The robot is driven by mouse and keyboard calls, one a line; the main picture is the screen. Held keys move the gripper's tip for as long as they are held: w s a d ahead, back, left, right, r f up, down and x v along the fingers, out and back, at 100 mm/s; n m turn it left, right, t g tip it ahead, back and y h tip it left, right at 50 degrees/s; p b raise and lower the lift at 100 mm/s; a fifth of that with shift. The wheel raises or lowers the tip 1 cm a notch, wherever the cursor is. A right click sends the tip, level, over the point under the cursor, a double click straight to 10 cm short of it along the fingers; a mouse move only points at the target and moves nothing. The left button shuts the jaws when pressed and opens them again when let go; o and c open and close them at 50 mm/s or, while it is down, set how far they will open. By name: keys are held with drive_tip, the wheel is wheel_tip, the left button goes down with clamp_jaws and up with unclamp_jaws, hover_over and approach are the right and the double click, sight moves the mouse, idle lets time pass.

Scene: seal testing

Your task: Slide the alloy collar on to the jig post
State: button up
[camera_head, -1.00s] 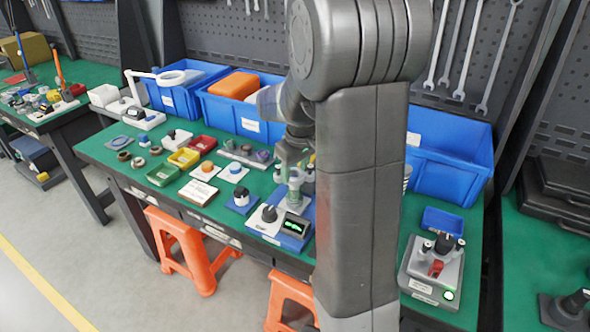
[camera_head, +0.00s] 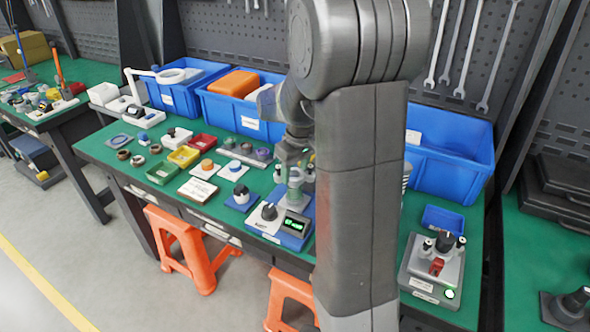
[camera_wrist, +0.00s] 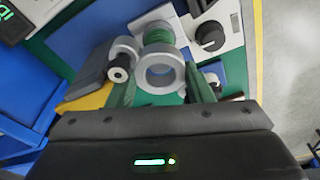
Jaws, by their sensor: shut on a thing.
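My gripper (camera_wrist: 161,76) is shut on the alloy collar (camera_wrist: 143,72), a pale grey ring with its open hole facing the wrist camera. A green-banded post (camera_wrist: 158,37), which looks like the jig post, stands just beyond the collar in the wrist view. The two overlap in the picture, and I cannot tell whether the collar is around the post or only beside it. In the head view my gripper (camera_head: 293,158) is over the blue-based test unit (camera_head: 292,239), above its grey-green post (camera_head: 295,196).
In the wrist view, a grey ring-shaped part with a black knob (camera_wrist: 121,60) is close left of the collar. A black dial (camera_wrist: 210,37) is at upper right. Blue bins (camera_head: 243,117) line the bench's back, and small trays and parts crowd the left.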

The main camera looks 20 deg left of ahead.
drive_tip(key=shift+f, duration=0.35)
idle(0.3)
drive_tip(key=o, duration=1.1)
drive_tip(key=shift+o, duration=0.2)
drive_tip(key=shift+r, duration=0.15)
wheel_tip(320, 180, up, 3)
drive_tip(key=shift+w+r+p, duration=0.1)
drive_tip(key=shift+p, duration=1.05)
drive_tip(key=shift+r+p, duration=1.5)
drive_tip(key=shift+r, duration=0.35)
drive_tip(key=shift+d+f, duration=0.1)
